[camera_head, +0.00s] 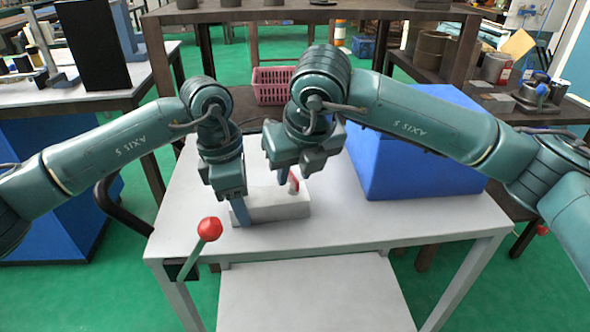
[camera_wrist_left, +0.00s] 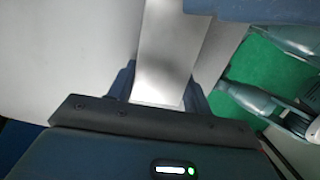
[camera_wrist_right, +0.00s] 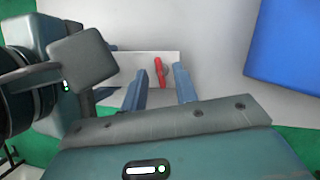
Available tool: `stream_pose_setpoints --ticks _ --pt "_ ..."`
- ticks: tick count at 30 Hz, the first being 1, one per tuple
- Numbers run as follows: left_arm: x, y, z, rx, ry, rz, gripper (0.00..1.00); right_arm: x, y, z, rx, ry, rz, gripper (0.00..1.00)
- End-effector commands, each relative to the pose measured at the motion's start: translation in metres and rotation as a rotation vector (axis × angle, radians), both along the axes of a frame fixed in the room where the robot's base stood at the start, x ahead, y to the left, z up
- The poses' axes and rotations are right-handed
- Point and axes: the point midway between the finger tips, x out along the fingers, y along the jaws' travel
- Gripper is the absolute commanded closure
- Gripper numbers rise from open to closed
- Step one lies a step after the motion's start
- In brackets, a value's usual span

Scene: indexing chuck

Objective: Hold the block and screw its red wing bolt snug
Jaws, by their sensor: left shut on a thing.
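The light grey block (camera_head: 275,207) lies on the white table, long side left to right. My left gripper (camera_head: 239,212) is shut on its left end; the left wrist view shows the block (camera_wrist_left: 168,60) between the fingers (camera_wrist_left: 160,90). The red wing bolt (camera_head: 293,182) stands on the block's right part. My right gripper (camera_head: 294,170) is above it, pointing down. In the right wrist view the bolt (camera_wrist_right: 159,72) shows between the spread fingertips (camera_wrist_right: 158,80), with gaps on both sides. The bolt's thread and seating are hidden.
A large blue box (camera_head: 415,155) stands on the table right of the block. A lever with a red ball (camera_head: 209,228) rises at the front left edge. A pink basket (camera_head: 272,85) is behind. The table's front right is clear.

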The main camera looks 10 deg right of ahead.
Motion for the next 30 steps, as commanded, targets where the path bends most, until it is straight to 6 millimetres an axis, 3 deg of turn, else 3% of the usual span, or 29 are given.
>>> stream_pose_setpoints --ticks 11,21,30 --pt "-0.0005 0.0004 -0.002 0.003 0.003 0.0 0.72 0.0021 0.0008 -0.0059 -0.001 0.0 0.001 0.71" --pt "-0.0005 0.0004 -0.002 0.003 0.003 0.0 0.72 0.0021 0.0006 -0.0055 -0.001 0.0 0.0 0.99" --pt "-0.0005 0.0004 -0.002 0.003 0.003 0.0 0.72 0.0019 0.0009 -0.0054 -0.001 0.0 -0.009 1.0"
